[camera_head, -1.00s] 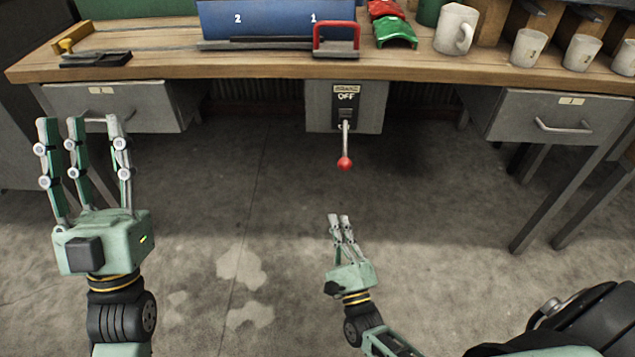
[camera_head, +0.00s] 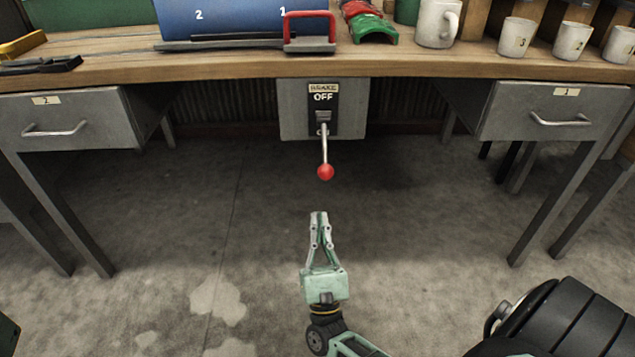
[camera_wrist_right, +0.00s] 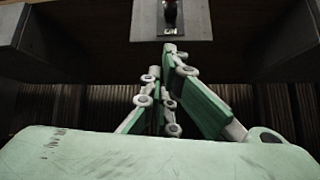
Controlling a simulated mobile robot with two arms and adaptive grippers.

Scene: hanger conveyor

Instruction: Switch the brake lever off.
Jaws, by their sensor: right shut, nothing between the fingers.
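The brake lever (camera_head: 325,150) is a metal rod with a red ball knob (camera_head: 325,172). It hangs down from a grey box (camera_head: 294,112) under the workbench, below a plate marked BRAKE and OFF (camera_head: 323,93). My right gripper (camera_head: 318,214) is below the knob in the head view, apart from it, with its fingertips together and nothing between them. My left gripper is out of view.
The wooden workbench (camera_head: 230,72) spans the top, with drawers at left (camera_head: 80,120) and right (camera_head: 540,112). On it are a red-handled tool (camera_head: 310,35), green and red parts (camera_head: 372,28) and several mugs (camera_head: 437,25). The floor below the lever is clear.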

